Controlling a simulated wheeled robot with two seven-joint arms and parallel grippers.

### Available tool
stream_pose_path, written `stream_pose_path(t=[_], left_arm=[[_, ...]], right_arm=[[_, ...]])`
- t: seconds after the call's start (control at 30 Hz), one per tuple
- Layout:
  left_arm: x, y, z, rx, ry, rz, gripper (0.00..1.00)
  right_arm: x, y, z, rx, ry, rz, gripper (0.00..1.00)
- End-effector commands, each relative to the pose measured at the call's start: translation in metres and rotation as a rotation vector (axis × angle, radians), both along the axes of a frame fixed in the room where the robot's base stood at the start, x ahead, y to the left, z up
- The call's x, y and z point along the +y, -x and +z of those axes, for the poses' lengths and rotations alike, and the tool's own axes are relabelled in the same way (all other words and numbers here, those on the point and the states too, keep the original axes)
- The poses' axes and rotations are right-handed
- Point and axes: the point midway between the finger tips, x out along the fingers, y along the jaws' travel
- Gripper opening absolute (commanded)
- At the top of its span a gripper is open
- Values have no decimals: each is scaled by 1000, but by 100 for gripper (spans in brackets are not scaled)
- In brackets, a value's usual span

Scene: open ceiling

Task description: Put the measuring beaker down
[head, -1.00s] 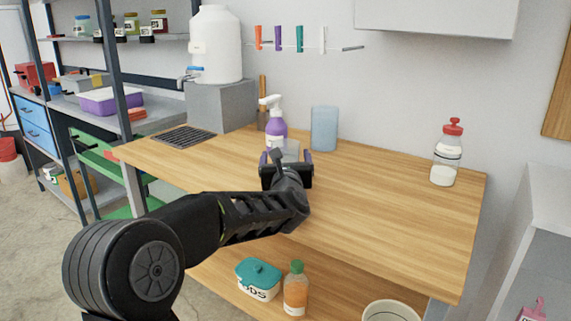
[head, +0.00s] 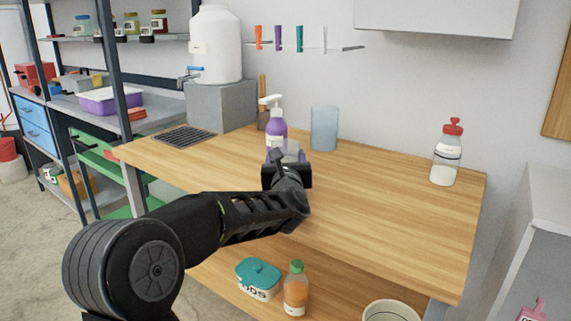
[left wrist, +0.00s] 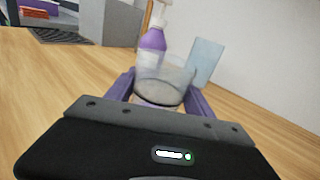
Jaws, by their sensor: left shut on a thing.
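The measuring beaker (left wrist: 165,82) is a clear, empty-looking vessel between the purple fingers of my left gripper (left wrist: 163,95) in the left wrist view. The fingers are shut on it, one on each side. In the head view my left gripper (head: 288,158) is over the wooden worktop (head: 390,215), and the beaker (head: 291,147) shows only partly above the hand. Its base is hidden, so I cannot tell whether it touches the worktop. My right gripper is not in view.
A red-capped jar (head: 446,155) stands at the far right. The middle and right of the worktop are clear.

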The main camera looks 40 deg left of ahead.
Motion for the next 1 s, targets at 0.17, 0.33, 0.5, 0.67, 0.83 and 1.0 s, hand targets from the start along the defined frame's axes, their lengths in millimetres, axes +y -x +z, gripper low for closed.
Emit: stream_pose_path(t=[0.17,0.33,0.5,0.67,0.83,1.0], left_arm=[[0,0,0,0,0,0,16],[0,0,2,0,0,0,16],[0,0,16,-2,1,0,16],[0,0,44,-5,1,-1,16],[0,0,77,-4,1,-1,16],[0,0,97,-2,-1,0,16]], right_arm=[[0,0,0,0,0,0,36],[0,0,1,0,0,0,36],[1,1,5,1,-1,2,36],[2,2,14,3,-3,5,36],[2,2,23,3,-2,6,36],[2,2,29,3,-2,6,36]])
